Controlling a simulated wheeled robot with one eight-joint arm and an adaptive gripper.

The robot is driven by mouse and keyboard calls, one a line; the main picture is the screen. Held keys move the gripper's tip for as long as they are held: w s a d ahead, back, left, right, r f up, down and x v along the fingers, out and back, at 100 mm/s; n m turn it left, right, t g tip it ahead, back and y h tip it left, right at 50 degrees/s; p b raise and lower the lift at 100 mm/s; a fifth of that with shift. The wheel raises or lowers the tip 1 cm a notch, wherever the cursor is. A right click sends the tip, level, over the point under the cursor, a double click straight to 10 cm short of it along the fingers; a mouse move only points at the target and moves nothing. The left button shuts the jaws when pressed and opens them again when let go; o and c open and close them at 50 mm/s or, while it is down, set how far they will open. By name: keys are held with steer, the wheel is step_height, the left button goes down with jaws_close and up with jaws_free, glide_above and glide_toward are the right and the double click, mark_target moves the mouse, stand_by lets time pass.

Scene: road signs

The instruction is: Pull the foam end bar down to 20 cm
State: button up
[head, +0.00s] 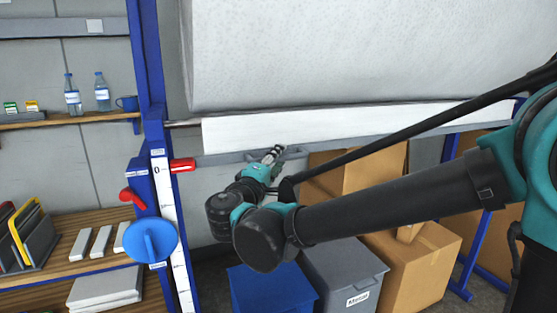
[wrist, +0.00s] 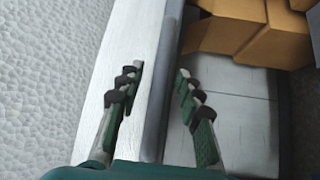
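The foam end bar (head: 225,158) is a grey bar along the lower edge of a white foam sheet (head: 330,125) that hangs from a large white roll (head: 370,50). My gripper (head: 273,152) is at the bar, left of its middle, in the head view. In the wrist view my gripper (wrist: 161,68) is open, with one finger over the white sheet and the other past the far side of the bar (wrist: 158,95). Nothing is seen clasped between the fingers; contact with the bar cannot be told. A red pointer (head: 182,165) is near the 0 of a vertical white scale (head: 172,215).
A blue knob (head: 150,240) and a smaller red handle (head: 132,197) are on the blue post at left. Below the bar stand a blue bin (head: 270,290), a grey bin (head: 340,272) and cardboard boxes (head: 415,262). Shelves with bottles (head: 73,97) are at left.

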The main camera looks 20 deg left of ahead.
steer(key=shift+w, duration=0.2)
steer(key=shift+c, duration=0.4)
jaws_close()
